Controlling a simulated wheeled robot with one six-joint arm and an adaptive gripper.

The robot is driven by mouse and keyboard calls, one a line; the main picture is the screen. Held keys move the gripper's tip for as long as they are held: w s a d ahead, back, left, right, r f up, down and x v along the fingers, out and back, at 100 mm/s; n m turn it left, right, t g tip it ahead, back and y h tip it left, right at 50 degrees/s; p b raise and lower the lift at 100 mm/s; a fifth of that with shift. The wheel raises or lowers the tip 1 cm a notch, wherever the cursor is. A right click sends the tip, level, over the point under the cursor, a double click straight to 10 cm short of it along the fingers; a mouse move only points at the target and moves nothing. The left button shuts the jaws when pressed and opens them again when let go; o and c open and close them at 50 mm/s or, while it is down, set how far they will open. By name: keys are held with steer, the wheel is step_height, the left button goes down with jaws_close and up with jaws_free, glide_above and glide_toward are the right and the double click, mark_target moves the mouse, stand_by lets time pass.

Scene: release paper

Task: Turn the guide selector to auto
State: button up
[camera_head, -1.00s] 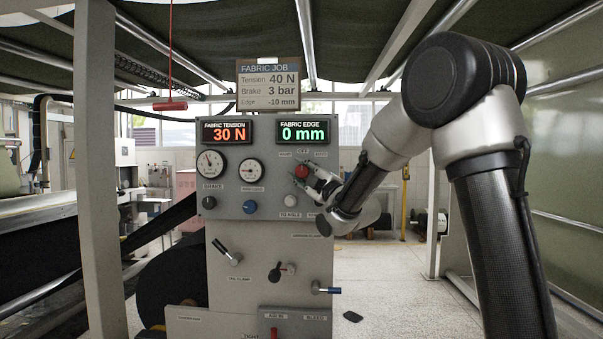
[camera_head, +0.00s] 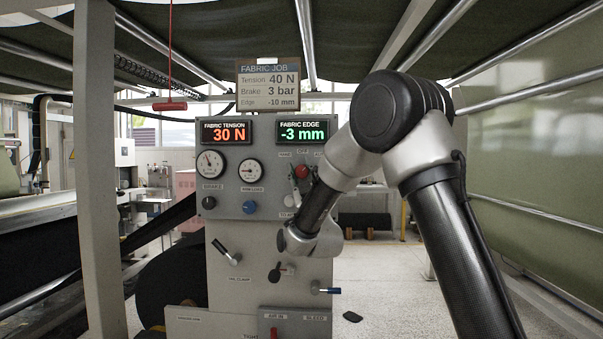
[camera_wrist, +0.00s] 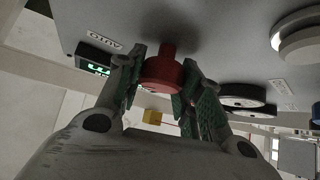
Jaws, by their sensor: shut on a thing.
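The guide selector is a red knob (camera_head: 302,171) on the upper right of the grey control panel (camera_head: 225,285), below the green display. In the wrist view the red knob (camera_wrist: 162,72) is between the green pads of my gripper (camera_wrist: 163,80), which is shut on it. The AUTO label (camera_wrist: 104,43) is on the panel to the left of the knob there. In the head view my forearm hides most of my gripper. The knob's exact pointing direction is hard to tell.
The fabric edge display (camera_head: 302,131) reads -3 mm and the tension display (camera_head: 224,133) 30 N. The job card (camera_head: 269,84) lists 40 N, 3 bar and -10 mm. A blue knob (camera_head: 249,207) and several levers lie left of and below my wrist.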

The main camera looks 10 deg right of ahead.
steer(key=shift+m+h, duration=1.2)
steer(key=o, duration=1)
steer(key=shift+o, duration=0.2)
steer(key=v, duration=1.2)
steer(key=shift+f, duration=0.15)
steer(key=shift+w+y, duration=0.1)
steer(key=shift+y, duration=0.2)
